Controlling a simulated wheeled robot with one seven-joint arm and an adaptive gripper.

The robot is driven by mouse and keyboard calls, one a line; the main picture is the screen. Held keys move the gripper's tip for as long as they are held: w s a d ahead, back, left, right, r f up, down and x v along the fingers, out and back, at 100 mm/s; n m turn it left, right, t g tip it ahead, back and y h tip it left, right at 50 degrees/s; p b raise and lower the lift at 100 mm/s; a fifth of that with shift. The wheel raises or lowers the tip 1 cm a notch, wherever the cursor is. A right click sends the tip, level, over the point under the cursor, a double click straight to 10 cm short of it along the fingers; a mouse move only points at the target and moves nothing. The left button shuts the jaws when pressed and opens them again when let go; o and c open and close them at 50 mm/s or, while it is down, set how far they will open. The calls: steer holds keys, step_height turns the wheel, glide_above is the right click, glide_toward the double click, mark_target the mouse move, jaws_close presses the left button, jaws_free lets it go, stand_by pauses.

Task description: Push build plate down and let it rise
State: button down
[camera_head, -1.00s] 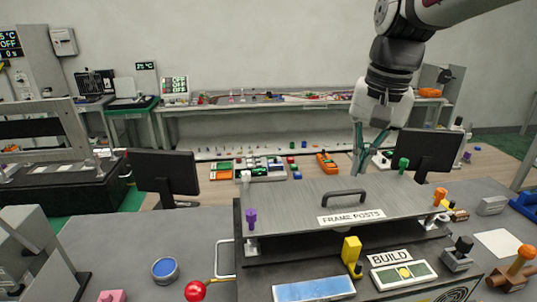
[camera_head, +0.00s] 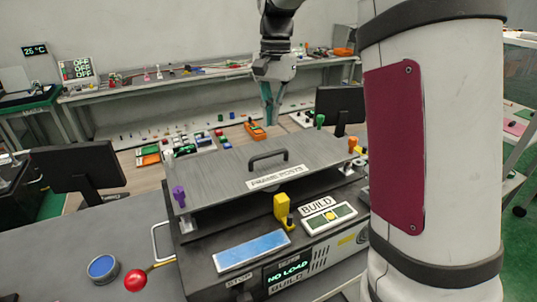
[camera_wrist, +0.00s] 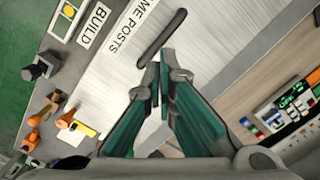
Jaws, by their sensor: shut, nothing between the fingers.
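The build plate (camera_head: 225,174) is a grey brushed-metal slab with a black handle (camera_head: 268,157) and a "FRAME POSTS" label. It sits raised above a dark machine base, with coloured knobs near its corners. In the wrist view the plate (camera_wrist: 120,75) fills the middle, with its handle (camera_wrist: 160,35) just beyond my fingertips. My gripper (camera_head: 271,122) has teal fingers pointing down, shut and empty, above or behind the plate's far edge. It also shows in the wrist view (camera_wrist: 162,58). I cannot tell its exact height over the plate; no contact is visible.
The base front carries a blue panel (camera_head: 251,251), a yellow lever (camera_head: 282,207), a "BUILD" button box (camera_head: 328,217) and a "NO LOAD" display (camera_head: 287,272). A red-knobbed lever (camera_head: 136,280) and a blue round tin (camera_head: 102,267) are at left. My arm hides the right side.

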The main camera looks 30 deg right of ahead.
steer(key=shift+f, duration=0.1)
steer(key=b, duration=0.3)
glide_above(274, 158)
steer(key=s+a, duration=0.2)
steer(key=shift+w+f, duration=0.2)
steer(key=shift+f, duration=3.2)
steer(key=shift+f+b, duration=0.55)
steer(key=shift+f, duration=0.75)
steer(key=shift+w+d+r, duration=0.25)
steer(key=shift+w+d, duration=0.25)
steer(key=shift+d, duration=0.15)
steer(key=shift+w+d+r, duration=0.25)
steer(key=shift+w+d, duration=0.2)
steer(key=shift+d, duration=0.15)
steer(key=shift+r, duration=0.1)
